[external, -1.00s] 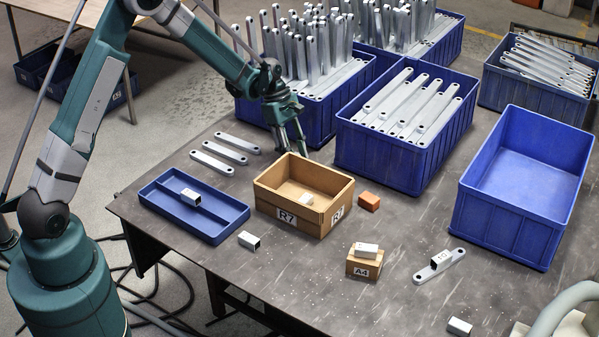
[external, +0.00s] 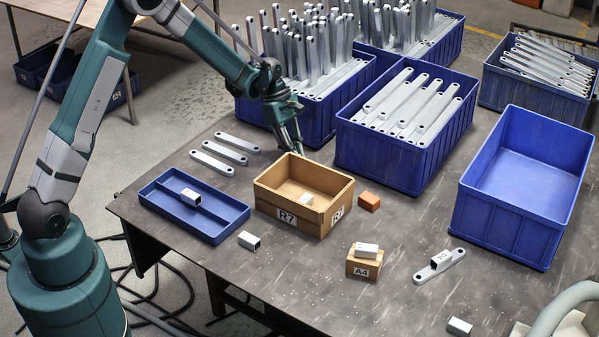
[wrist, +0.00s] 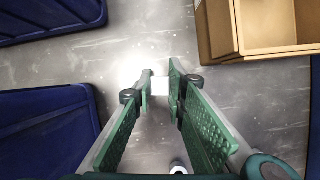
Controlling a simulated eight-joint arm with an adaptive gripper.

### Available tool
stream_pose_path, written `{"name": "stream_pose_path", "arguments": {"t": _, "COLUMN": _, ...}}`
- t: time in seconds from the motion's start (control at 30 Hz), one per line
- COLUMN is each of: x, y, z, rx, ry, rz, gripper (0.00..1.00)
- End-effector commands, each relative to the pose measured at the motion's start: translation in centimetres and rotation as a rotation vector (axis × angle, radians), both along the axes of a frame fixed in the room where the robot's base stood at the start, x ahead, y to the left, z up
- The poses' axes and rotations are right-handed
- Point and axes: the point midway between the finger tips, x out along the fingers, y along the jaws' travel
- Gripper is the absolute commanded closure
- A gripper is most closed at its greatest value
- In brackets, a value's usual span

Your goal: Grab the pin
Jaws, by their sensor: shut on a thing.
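My gripper (external: 291,145) points down at the table, just behind the cardboard-brown box marked R7. In the wrist view my gripper (wrist: 159,86) has its fingertips closed in on a small, bright, whitish piece, which looks like the pin (wrist: 160,87). Glare washes out its outline, and its full shape is hard to tell. In the external view the pin cannot be made out at the fingertips.
The brown R7 box (external: 262,200) stands close in front of my gripper, with a small white block inside. Blue crates (external: 400,150) of brackets stand behind and right. Three flat brackets (external: 225,148) lie left. A divided blue tray (external: 225,222) sits front left.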

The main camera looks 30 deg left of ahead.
Motion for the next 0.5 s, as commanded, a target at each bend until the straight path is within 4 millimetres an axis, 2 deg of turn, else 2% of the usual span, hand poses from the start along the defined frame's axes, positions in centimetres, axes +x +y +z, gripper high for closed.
{"name": "stream_pose_path", "arguments": {"t": 0.27, "x": 0.0, "y": 0.0, "z": 2.0, "rx": 0.0, "ry": 0.0, "rz": 0.0, "gripper": 0.98}}
{"name": "stream_pose_path", "arguments": {"t": 0.5, "x": 0.0, "y": 0.0, "z": 5.6, "rx": 0.0, "ry": 0.0, "rz": 0.0, "gripper": 0.98}}
